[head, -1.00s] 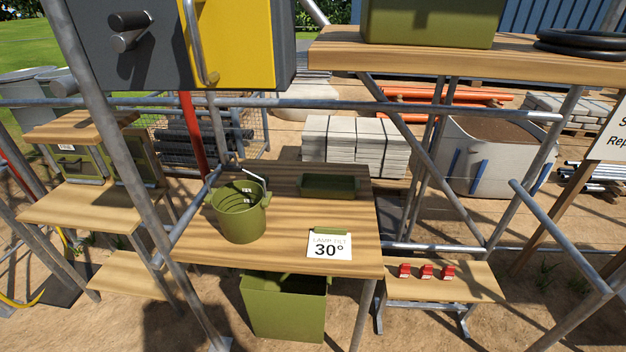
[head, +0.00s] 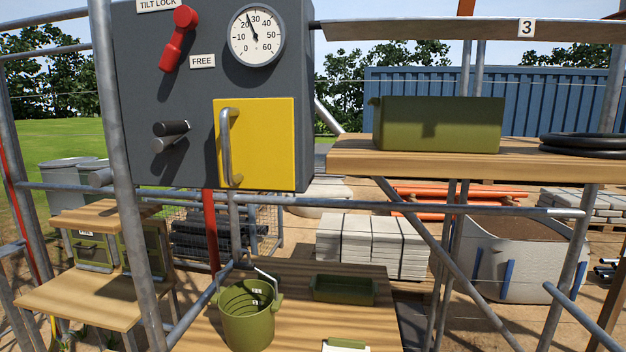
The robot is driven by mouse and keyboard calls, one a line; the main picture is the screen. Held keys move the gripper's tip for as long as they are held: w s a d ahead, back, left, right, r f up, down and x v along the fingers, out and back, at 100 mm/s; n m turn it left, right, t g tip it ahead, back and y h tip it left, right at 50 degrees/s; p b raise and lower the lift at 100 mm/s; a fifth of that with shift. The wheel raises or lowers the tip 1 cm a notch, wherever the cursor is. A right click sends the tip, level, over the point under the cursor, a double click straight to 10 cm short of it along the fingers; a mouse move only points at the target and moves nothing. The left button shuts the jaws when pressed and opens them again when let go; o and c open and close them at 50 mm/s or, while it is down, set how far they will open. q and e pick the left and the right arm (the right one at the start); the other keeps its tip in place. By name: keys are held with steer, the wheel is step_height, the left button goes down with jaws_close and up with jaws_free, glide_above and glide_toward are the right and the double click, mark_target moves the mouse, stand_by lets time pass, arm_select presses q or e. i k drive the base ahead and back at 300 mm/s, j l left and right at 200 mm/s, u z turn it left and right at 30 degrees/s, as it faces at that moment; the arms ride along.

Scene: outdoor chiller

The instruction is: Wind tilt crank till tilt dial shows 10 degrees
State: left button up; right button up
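The tilt dial (head: 257,36) is a round white gauge at the top of a grey cabinet (head: 190,95). A red lever (head: 178,40) sits under a TILT LOCK label (head: 158,4), angled down and slightly left. A FREE label (head: 202,61) is to its lower right. Neither of my grippers is in view.
A yellow door (head: 266,140) with a bar handle is right of the crank. Scaffold poles (head: 118,150) cross in front at left. A bench (head: 280,320) below holds a green bucket (head: 247,315) and tray (head: 344,290). A shelf (head: 400,165) with a green box is at right.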

mark_target(170, 132)
steer(key=i+l, duration=0.85)
steer(key=u, duration=1.65)
